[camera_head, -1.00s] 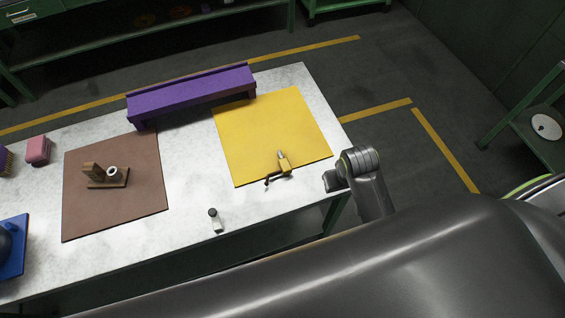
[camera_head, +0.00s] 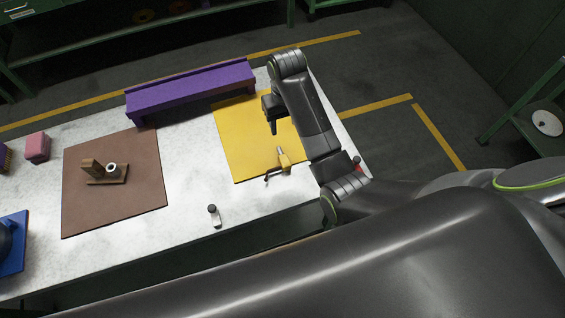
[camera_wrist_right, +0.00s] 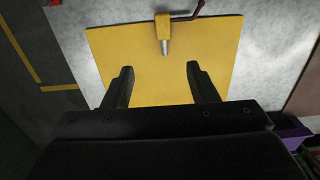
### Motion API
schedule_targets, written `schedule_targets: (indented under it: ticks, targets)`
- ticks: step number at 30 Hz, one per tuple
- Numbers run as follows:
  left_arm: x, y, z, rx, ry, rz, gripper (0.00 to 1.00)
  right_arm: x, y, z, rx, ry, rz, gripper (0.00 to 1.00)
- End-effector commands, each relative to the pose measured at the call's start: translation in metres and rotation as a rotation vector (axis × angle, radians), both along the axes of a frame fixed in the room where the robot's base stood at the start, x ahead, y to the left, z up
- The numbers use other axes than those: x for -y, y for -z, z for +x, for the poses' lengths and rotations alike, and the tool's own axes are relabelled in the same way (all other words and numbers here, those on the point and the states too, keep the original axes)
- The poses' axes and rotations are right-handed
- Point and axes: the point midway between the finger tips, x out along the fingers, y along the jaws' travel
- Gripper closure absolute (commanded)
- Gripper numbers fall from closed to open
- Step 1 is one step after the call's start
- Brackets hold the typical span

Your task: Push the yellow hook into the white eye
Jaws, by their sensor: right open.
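The yellow hook (camera_head: 284,160) lies on the yellow mat (camera_head: 240,135), near its front edge. It is a yellow block with a silver pin at one end and a dark bent hook at the other. The hook also shows in the right wrist view (camera_wrist_right: 163,28), at the top, its pin pointing toward my gripper. The white eye (camera_head: 111,168) is a ring on a wooden stand on the brown mat (camera_head: 135,205). My right gripper (camera_head: 272,127) is open and empty over the yellow mat, behind the hook. In the wrist view its fingers (camera_wrist_right: 159,71) are spread, apart from the hook. My left gripper is not seen.
A long purple block (camera_head: 190,91) stands along the back of the table. A small black-capped bottle (camera_head: 215,216) stands near the front edge. A pink block (camera_head: 37,148) and a blue tray (camera_head: 17,262) are at the left. White tabletop is bare between the mats.

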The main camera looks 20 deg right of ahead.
Motion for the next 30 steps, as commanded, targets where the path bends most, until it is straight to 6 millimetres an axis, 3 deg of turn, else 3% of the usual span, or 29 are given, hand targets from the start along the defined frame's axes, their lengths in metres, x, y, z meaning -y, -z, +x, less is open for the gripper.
schedule_targets:
  ticks: [1,4,15,30]
  targets:
    - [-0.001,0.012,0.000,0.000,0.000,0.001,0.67,0.000,0.013,0.000,-0.001,0.000,0.000,0.47]
    - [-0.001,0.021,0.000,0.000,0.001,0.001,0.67,0.000,0.024,-0.001,-0.001,0.000,0.001,0.47]
    - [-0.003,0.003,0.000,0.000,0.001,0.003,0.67,0.000,0.093,-0.001,-0.002,0.000,0.001,0.47]
    - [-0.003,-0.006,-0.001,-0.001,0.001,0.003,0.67,-0.004,0.131,-0.002,-0.002,0.000,0.001,0.47]
